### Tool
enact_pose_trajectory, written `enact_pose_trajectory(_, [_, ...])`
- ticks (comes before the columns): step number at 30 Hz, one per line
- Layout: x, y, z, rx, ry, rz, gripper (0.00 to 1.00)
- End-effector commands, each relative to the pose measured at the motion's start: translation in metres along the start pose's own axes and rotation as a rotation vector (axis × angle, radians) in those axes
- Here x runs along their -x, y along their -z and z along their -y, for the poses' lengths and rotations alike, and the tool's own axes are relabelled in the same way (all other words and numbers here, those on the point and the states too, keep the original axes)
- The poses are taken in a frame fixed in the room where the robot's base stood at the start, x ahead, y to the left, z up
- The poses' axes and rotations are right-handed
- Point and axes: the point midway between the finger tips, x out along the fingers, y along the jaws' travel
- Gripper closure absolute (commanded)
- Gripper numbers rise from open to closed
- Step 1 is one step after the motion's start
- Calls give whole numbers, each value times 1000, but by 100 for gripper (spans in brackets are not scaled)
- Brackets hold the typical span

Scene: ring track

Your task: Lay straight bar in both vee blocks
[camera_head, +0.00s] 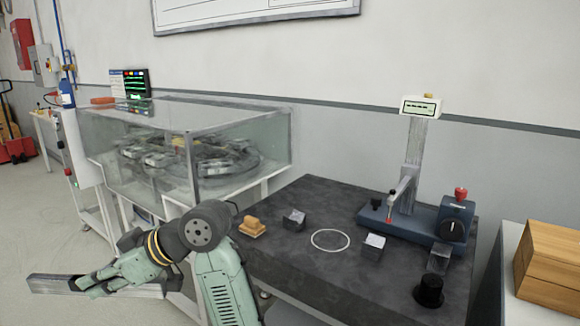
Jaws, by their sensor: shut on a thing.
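My gripper (90,281) is at the lower left, shut on a long grey straight bar (50,284). The bar lies roughly level across the picture, in front of the glass case and well left of the dark table. Part of the bar is hidden behind my gripper. Two small grey vee blocks stand on the dark table: the left vee block (293,220) and the right vee block (374,246). They are apart, and no bar lies in either. Their grooves are too small to make out clearly.
A white circle (330,240) marks the dark table (300,262) between the blocks. A wooden piece (252,227) sits left. A gauge stand (415,225) and black knob (430,290) are right. A glass case (220,155) stands behind my arm; wooden boxes (550,262) are far right.

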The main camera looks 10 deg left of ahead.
Motion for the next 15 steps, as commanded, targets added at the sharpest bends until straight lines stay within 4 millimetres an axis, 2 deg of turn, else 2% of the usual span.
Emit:
enact_pose_trajectory(1, [4, -18, -3, -24, -38, -2, 100])
enact_pose_trajectory(8, [22, -86, -12, -116, -203, -1, 100])
enact_pose_trajectory(15, [43, -172, -23, -232, -409, -2, 100])
